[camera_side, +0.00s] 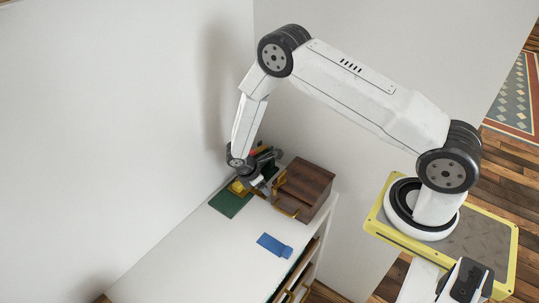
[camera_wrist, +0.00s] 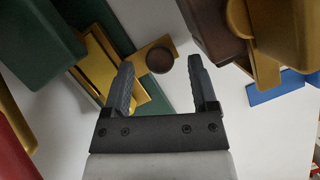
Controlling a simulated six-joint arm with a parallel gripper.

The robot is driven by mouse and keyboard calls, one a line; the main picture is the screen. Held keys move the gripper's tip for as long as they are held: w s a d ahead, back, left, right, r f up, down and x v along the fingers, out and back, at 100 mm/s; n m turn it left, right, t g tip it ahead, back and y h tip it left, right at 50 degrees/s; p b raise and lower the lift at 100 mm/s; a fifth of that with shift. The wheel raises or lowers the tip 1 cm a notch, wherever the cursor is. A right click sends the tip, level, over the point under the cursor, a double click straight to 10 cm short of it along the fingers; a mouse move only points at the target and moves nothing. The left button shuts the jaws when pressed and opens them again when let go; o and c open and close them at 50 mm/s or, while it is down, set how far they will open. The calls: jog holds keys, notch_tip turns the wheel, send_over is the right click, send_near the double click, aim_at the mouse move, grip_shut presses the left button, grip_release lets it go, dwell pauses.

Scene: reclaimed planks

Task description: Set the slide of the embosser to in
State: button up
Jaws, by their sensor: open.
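My gripper (camera_wrist: 160,66) is open, with its two dark fingers apart in the wrist view. A round dark brown knob (camera_wrist: 160,60) shows between the fingertips, at the end of a flat gold strip (camera_wrist: 148,48). I cannot tell whether a finger touches it. The strip runs beside a green and gold body (camera_wrist: 40,38) at the upper left, which appears to be the embosser. In the side view my gripper (camera_side: 262,182) is low over the white top, and my wrist hides much of the gold and green parts (camera_side: 238,188) there. The slide's exact setting is unclear.
A dark brown wooden box (camera_side: 306,184) with gold parts stands close on the right; its side also shows in the wrist view (camera_wrist: 215,30). A blue piece (camera_side: 274,245) lies nearer the front. A green flat piece (camera_side: 230,204) lies left. The white top (camera_side: 185,255) is clear further left.

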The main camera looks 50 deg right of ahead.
jog(key=v, duration=0.6)
jog(key=shift+r, duration=0.4)
jog(key=shift+a, duration=0.15)
jog(key=shift+c, duration=1.4)
jog(key=a+f+n+h, duration=0.1)
jog(key=h, duration=0.1)
jog(key=s+a+f+n+h, duration=0.1)
jog(key=f+h, duration=0.1)
jog(key=a+f+n+h, duration=0.1)
jog(key=h, duration=0.1)
jog(key=shift+s+a+f+h, duration=0.2)
jog(key=shift+s+f+h, duration=0.1)
jog(key=shift+h, duration=0.1)
jog(key=shift+w+a+f+n+t+h, duration=0.15)
jog(key=shift+a+n+t+h, duration=0.25)
jog(key=shift+h, duration=0.25)
jog(key=shift+a+f+n+t+h, duration=0.1)
jog(key=shift+a+n+t+h, duration=0.2)
jog(key=shift+t+h, duration=0.3)
jog(key=shift+d, duration=0.1)
jog(key=shift+x, duration=3.85)
